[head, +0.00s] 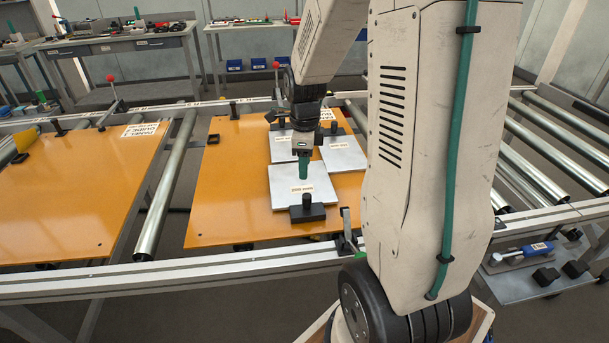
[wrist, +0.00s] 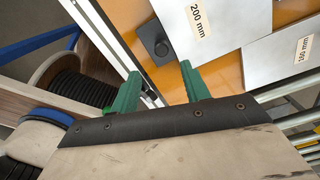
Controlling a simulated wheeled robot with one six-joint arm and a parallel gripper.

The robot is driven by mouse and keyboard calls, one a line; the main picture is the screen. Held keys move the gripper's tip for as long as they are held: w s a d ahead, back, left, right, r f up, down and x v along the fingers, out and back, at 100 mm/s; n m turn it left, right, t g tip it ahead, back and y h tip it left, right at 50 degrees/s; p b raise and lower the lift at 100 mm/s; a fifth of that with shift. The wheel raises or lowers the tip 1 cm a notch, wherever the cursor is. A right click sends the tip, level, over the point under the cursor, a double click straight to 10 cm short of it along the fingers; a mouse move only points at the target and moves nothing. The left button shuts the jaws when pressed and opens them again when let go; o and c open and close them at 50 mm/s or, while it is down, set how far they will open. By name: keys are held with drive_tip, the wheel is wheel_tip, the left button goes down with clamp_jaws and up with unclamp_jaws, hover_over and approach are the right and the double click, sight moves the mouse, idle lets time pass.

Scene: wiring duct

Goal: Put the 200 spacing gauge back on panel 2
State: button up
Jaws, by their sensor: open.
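Three silver plates lie on the right orange panel (head: 225,180). The front plate (head: 285,195) has a small label, too small to read in the head view. In the wrist view a plate labelled 200 mm (wrist: 240,20) lies on orange, appearing to be that front plate. A black block with a knob (head: 307,212) stands at the front plate's near edge; it also shows in the wrist view (wrist: 155,42). My gripper (head: 304,170) is over the front plate in the head view, its green fingers (wrist: 160,88) apart with nothing between them. Its height is hard to tell.
The right plate (head: 343,153) and back plate (head: 281,147) have black blocks too. The left orange panel (head: 75,180) has bare surface. Metal rollers (head: 167,190) and frame rails (head: 150,283) surround the panels. A lower shelf at right holds a blue tool (head: 523,253) and black blocks.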

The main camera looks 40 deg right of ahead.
drive_tip(key=s+a+r+n, duration=0.8)
drive_tip(key=a+r+n, duration=0.35)
drive_tip(key=n, duration=0.25)
drive_tip(key=s+a+r+n, duration=0.2)
drive_tip(key=s+a+n, duration=0.1)
drive_tip(key=s+n, duration=0.2)
drive_tip(key=s+a+r+n+t, duration=0.1)
drive_tip(key=s+a+n, duration=0.2)
drive_tip(key=s+n, duration=0.3)
drive_tip(key=n, duration=0.2)
drive_tip(key=shift+a+r+n, duration=0.35)
drive_tip(key=shift+a+n, duration=0.05)
drive_tip(key=shift+s, duration=0.1)
